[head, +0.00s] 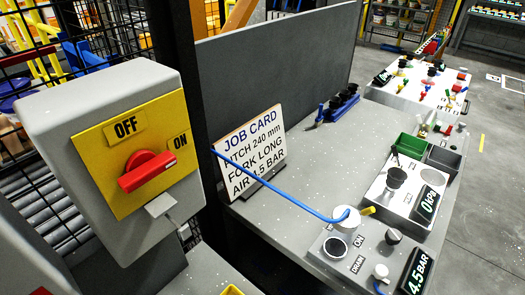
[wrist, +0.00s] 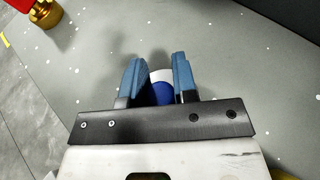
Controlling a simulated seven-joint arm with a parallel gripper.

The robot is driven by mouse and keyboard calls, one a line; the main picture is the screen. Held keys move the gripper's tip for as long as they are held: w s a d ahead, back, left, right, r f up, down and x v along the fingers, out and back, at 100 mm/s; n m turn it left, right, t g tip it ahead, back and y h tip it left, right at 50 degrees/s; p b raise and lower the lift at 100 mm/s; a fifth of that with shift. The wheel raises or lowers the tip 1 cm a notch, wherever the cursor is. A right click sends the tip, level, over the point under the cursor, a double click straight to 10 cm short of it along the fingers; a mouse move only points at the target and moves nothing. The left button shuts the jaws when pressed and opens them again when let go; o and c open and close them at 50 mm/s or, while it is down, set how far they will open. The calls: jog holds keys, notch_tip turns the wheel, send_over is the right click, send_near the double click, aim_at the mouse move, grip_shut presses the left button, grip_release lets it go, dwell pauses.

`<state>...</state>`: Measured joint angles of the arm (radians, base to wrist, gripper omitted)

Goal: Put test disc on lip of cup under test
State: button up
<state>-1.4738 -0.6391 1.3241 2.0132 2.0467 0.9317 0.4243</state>
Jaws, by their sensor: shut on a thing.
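My gripper (wrist: 158,62) shows in the wrist view, with two blue fingers pointing away from me over a speckled grey surface. It is shut on a rounded blue-and-white piece (wrist: 162,93), partly hidden by the fingers and the dark bracket. I cannot tell for certain whether this piece is the test disc. In the head view, a black cup (head: 396,178), which looks like the cup under test, stands on a pale box beside a display (head: 428,204) reading 0 kPa. My gripper does not show in the head view.
A red knob on a brass fitting (wrist: 40,10) is at the wrist view's top left. In the head view, a green bin (head: 410,146) and grey bin (head: 443,158) adjoin the box. A job card (head: 250,150), a blue hose (head: 285,190) and a white valve (head: 346,218) are on the bench.

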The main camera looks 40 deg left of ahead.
jog(key=shift+f, duration=0.1)
jog(key=o, duration=0.9)
jog(key=shift+o, duration=0.2)
jog(key=shift+r, duration=0.2)
jog(key=shift+v, duration=6)
